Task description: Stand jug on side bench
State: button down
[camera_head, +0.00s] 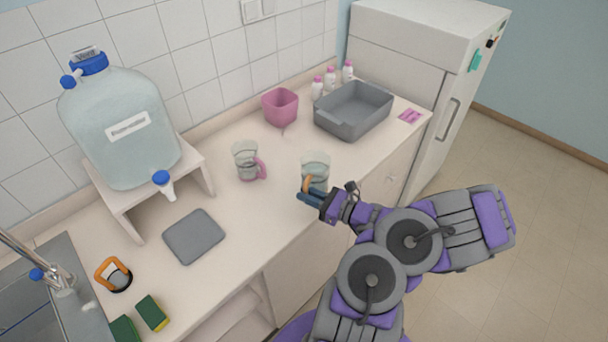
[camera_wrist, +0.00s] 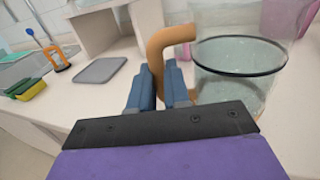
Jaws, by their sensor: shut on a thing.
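A clear jug (camera_head: 315,168) with an orange handle and a dark band is at the front of the bench (camera_head: 262,216). My gripper (camera_head: 310,194) is shut on its orange handle. In the wrist view the jug (camera_wrist: 238,70) stands upright at the right, with clear liquid in it. The blue fingers of my gripper (camera_wrist: 160,85) close on the handle (camera_wrist: 158,48). I cannot tell whether the jug's base touches the bench, as my gripper hides part of it.
A second jug (camera_head: 246,160) with a pink handle stands to the left. A grey tub (camera_head: 354,122), a pink pot (camera_head: 280,107), a grey mat (camera_head: 193,237), a large water bottle (camera_head: 120,125) on a stand and an orange-handled item (camera_head: 114,275) are on the bench. A sink (camera_head: 40,300) is at left.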

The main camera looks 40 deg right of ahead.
jog(key=w+d, duration=0.2)
jog(key=w, duration=0.1)
jog(key=w+d+f+b, duration=0.1)
jog(key=w+d, duration=0.1)
jog(key=w, duration=0.1)
jog(key=w+d+b, duration=0.1)
jog(key=w+d, duration=0.2)
jog(key=shift+f, duration=0.2)
jog(key=shift+w+d, duration=0.35)
jog(key=shift+w, duration=0.25)
notch_tip(320, 180, down, 4)
jog(key=shift+r+b, duration=0.25)
jog(key=shift+b, duration=0.5)
jog(key=shift+r, duration=0.1)
jog(key=c, duration=1.1)
grip_release()
jog(key=shift+s, duration=0.1)
